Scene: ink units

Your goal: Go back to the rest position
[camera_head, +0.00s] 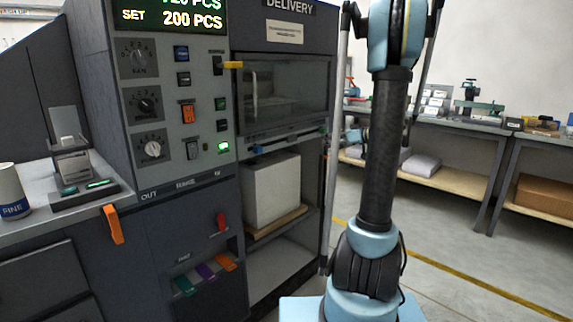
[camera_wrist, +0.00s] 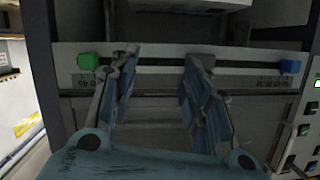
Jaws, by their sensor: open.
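My gripper (camera_wrist: 160,62) is open and empty in the wrist view, its two blue-grey fingers well apart. The fingers point at a dark slotted rail (camera_wrist: 225,67) on the machine front. I cannot tell whether the fingertips touch the rail.
The machine's control panel (camera_head: 170,110) has knobs and buttons beside the delivery window (camera_head: 285,90). A pale box (camera_head: 272,190) sits on the shelf below. An orange lever (camera_head: 112,225) sticks out at left. Workbenches (camera_head: 455,128) stand at right, with clear floor (camera_head: 440,230) before them.

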